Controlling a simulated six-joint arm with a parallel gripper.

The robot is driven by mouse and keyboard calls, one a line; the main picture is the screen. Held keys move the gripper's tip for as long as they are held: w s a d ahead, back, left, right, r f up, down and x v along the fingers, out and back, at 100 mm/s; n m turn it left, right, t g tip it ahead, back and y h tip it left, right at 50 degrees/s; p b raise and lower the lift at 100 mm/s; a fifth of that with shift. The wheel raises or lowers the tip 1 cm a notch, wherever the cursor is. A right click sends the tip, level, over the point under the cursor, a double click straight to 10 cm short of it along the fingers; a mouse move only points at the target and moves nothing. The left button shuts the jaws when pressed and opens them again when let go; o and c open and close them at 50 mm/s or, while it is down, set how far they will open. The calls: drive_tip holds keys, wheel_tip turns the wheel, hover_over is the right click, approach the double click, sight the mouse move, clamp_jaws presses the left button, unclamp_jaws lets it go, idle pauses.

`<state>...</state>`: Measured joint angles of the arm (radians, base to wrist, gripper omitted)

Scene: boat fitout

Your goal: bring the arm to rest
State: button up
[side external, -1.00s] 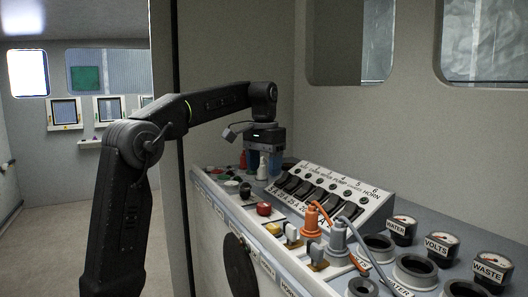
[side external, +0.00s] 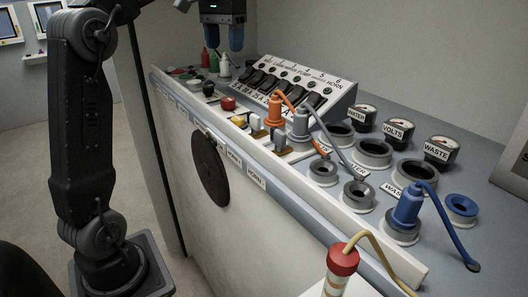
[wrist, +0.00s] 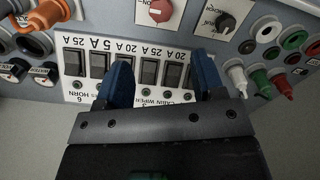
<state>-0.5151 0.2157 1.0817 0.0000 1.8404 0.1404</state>
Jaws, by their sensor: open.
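My gripper (side external: 222,42) hangs with its two blue fingers pointing down at the top of the side view. It is open, with nothing between the fingers. It is near the back end of the console, close to the red, green and white small bottles and the switch panel (side external: 333,87). In the wrist view my gripper (wrist: 163,82) shows both fingers wide apart in front of the row of black rocker switches (wrist: 148,73). My upper links and the wrist are partly cut off by the top edge of the side view.
The console carries an orange plug (side external: 275,108), a grey plug (side external: 300,124) and a blue plug (side external: 407,207) with cables. Round gauges (side external: 393,131) stand at the back right. A red-capped cylinder (side external: 343,262) with a tan cable is in front. Floor at left is clear.

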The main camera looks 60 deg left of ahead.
drive_tip(key=s+d+f+m+t, duration=0.1)
drive_tip(key=s+d+f+t, duration=0.2)
drive_tip(key=d, duration=0.4)
drive_tip(key=s+d+f+m, duration=0.1)
drive_tip(key=s+d+f, duration=0.25)
drive_tip(key=d, duration=0.25)
drive_tip(key=s+d+f+m+t, duration=0.2)
drive_tip(key=s+d+f, duration=0.5)
drive_tip(key=s+f, duration=0.3)
drive_tip(key=shift+f+t, duration=0.3)
drive_tip(key=shift+f, duration=0.25)
drive_tip(key=shift+d, duration=0.1)
drive_tip(key=shift+c, duration=0.3)
